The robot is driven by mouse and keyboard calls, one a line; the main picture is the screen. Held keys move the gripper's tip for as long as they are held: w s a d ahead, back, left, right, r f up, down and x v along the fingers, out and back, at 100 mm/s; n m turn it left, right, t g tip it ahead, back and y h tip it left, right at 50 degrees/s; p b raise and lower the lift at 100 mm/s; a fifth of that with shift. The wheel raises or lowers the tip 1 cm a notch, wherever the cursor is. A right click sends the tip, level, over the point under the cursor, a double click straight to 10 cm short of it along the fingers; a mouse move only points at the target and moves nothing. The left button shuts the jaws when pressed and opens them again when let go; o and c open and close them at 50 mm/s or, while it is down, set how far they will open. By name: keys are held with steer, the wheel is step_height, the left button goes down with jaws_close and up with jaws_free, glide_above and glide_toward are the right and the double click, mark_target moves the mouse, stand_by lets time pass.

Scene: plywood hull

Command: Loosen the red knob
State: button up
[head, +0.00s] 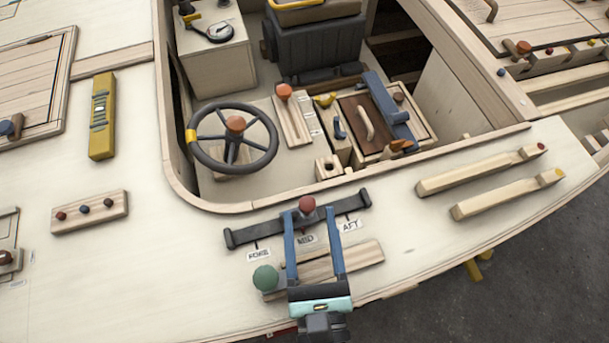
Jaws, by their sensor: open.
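The red knob (307,204) stands on a dark rail (275,228) fixed to the pale deck. It is at the middle of the rail, by the label reading MID. My gripper (309,210) reaches up from the bottom edge with its two blue fingers apart. One fingertip is left of the knob and the other right of it, with the knob showing between them. The gripper is open; I cannot tell whether a finger touches the knob or how high the tips are above the rail.
A green knob (265,277) on a wooden block (362,254) sits close by my left finger. The steering wheel (234,138) and an orange-red lever ball (284,91) are in the cockpit beyond. Two wooden handrails (480,172) lie right.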

steer(key=shift+w+a+p, duration=0.2)
steer(key=shift+w+p, duration=0.25)
steer(key=shift+w, duration=1.3)
steer(key=shift+w+a+p, duration=0.2)
steer(key=shift+w+p, duration=0.2)
steer(key=shift+w, duration=1.3)
jaws_close()
